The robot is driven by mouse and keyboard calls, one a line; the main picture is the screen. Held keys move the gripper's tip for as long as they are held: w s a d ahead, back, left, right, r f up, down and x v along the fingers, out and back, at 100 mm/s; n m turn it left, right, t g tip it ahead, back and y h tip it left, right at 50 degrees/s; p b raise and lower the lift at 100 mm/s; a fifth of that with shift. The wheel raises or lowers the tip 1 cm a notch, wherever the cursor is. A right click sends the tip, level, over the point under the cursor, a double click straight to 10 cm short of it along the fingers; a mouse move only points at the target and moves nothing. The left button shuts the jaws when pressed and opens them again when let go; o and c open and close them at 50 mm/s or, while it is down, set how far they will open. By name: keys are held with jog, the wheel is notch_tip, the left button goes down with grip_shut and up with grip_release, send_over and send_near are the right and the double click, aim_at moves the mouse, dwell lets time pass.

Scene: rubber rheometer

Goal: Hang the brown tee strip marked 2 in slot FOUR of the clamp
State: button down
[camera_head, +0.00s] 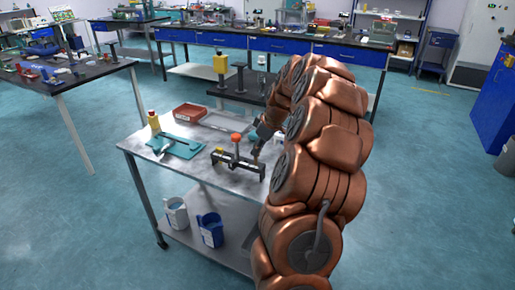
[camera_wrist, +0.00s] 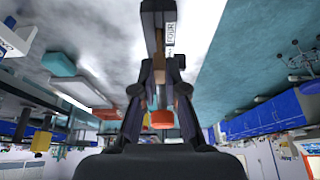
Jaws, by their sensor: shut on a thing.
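The clamp (camera_head: 238,167) is a dark bar with an orange-red knob (camera_head: 236,138) on top, standing on the metal cart's front right part. My gripper (camera_head: 257,147) is low beside the clamp's right end. The dark clamp bar (camera_wrist: 152,18) with a white label crosses just beyond the fingertips.
Two jugs (camera_head: 211,230) stand on the lower shelf. A dark bench (camera_head: 243,93) stands behind.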

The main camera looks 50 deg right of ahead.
jog(key=shift+f+b, duration=0.55)
jog(key=shift+f, duration=0.45)
jog(key=shift+f+b, duration=0.45)
jog(key=shift+f, duration=0.3)
jog(key=shift+f, duration=0.2)
jog(key=c, duration=1.1)
grip_release()
jog(key=shift+c, duration=0.2)
jog(key=shift+r, duration=0.1)
jog(key=shift+r, duration=2.95)
